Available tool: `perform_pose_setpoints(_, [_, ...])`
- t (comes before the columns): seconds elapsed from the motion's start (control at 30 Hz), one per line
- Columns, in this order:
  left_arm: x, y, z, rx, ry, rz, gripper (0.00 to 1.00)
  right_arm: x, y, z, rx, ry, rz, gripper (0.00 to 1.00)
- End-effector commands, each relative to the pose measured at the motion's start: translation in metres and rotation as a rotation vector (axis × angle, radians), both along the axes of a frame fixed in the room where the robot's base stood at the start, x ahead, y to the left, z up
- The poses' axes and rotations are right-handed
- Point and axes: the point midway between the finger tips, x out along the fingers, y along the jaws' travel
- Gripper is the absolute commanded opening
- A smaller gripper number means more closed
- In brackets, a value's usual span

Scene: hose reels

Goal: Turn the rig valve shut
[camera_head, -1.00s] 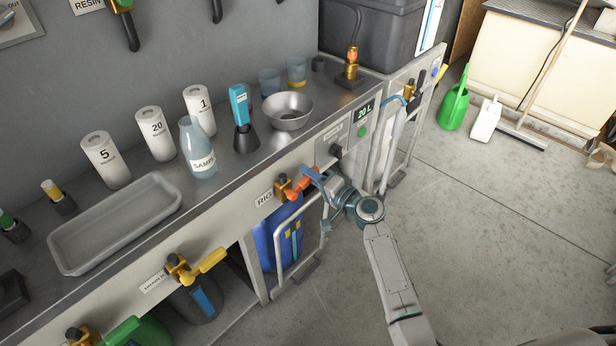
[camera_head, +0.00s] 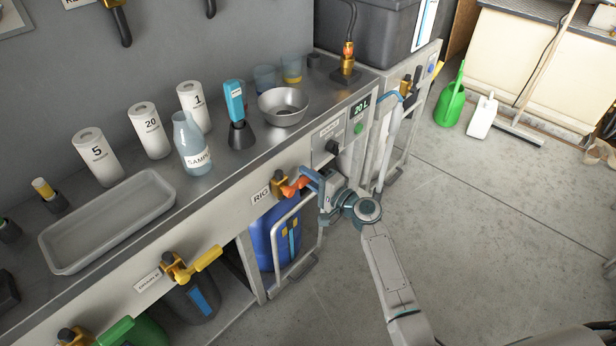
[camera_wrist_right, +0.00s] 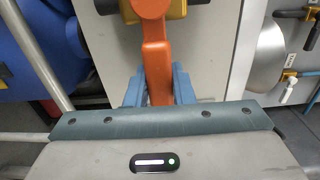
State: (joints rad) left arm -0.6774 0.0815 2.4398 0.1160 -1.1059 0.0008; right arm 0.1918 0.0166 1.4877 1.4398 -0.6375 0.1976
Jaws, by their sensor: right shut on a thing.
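The rig valve (camera_head: 281,184) is a brass body on the bench front, beside the RIG label (camera_head: 261,197). Its orange lever (camera_head: 296,187) points outward to the right in the head view. My right gripper (camera_head: 308,181) is at the lever's outer end, shut on it. In the right wrist view, the orange lever (camera_wrist_right: 157,70) runs down between the blue fingers of the gripper (camera_wrist_right: 158,88). The brass valve body (camera_wrist_right: 176,9) shows at the top edge there. The lever's end is hidden by the gripper. My left gripper is not in view.
A drain valve with a yellow lever (camera_head: 207,259) is to the left on the same bench front. A blue drum (camera_head: 268,240) and a metal rail frame (camera_head: 293,266) stand below the rig valve. Floor to the right (camera_head: 470,230) is clear.

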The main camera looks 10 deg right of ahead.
Motion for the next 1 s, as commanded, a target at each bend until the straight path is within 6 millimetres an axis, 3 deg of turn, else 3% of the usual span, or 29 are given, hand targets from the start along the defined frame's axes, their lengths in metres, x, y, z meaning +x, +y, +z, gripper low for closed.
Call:
perform_pose_setpoints(0.13, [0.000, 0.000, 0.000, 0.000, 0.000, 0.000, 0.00, -0.001, 0.000, -0.002, 0.001, 0.005, 0.000, 0.00])
perform_pose_setpoints(0.17, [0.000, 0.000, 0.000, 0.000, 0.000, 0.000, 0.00, -0.001, 0.000, -0.002, 0.001, 0.005, 0.000, 0.28])
perform_pose_setpoints(0.27, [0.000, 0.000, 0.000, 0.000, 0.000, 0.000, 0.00, -0.001, 0.000, -0.002, 0.001, 0.004, 0.000, 0.44])
perform_pose_setpoints(0.63, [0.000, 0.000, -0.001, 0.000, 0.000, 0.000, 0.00, -0.007, -0.005, -0.002, -0.001, 0.002, -0.001, 0.44])
perform_pose_setpoints(1.0, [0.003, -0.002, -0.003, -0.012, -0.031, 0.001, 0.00, -0.063, -0.046, -0.003, -0.005, 0.003, 0.000, 0.44])
